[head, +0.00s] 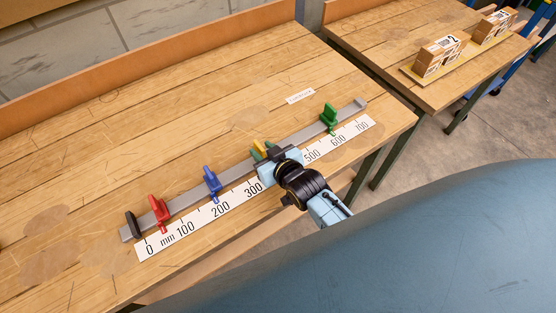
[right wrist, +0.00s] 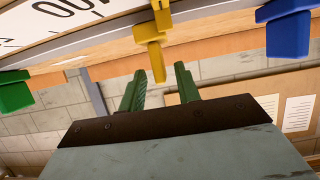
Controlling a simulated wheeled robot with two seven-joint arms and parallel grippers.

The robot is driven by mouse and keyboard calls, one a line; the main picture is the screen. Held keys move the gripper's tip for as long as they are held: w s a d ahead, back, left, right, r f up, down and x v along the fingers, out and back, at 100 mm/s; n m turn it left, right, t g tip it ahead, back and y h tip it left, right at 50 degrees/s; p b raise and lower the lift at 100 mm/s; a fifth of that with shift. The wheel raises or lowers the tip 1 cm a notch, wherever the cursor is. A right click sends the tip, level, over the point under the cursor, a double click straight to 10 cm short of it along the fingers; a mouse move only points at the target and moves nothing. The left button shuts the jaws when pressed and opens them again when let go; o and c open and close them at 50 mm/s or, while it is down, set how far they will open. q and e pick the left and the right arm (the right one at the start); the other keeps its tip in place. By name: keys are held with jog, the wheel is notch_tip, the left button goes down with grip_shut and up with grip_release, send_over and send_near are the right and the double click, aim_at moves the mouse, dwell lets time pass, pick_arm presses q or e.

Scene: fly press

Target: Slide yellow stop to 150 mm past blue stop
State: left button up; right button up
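The yellow stop (head: 259,146) stands on the grey rail, partly hidden behind my right gripper; the 400 label is covered. In the right wrist view the yellow stop (right wrist: 155,50) reaches down between the tips of two green fingers. My right gripper (right wrist: 160,76) is open, with a gap on each side of the stop. In the head view my right gripper (head: 267,152) is at the rail from the front. The blue stop (head: 212,183) is left of it, near the 200 label, and shows in the wrist view (right wrist: 288,33). My left gripper is out of view.
The rail (head: 185,201) lies along a white scale (head: 205,215) marked in mm. A red stop (head: 158,210) is near the low end, a green stop (head: 329,117) near 600. The rail is clear between blue and yellow. A second table (head: 390,50) holds boxes (head: 440,55).

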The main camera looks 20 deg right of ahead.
jog(key=v, duration=0.9)
jog(key=shift+p, duration=0.35)
jog(key=shift+d+f, duration=0.1)
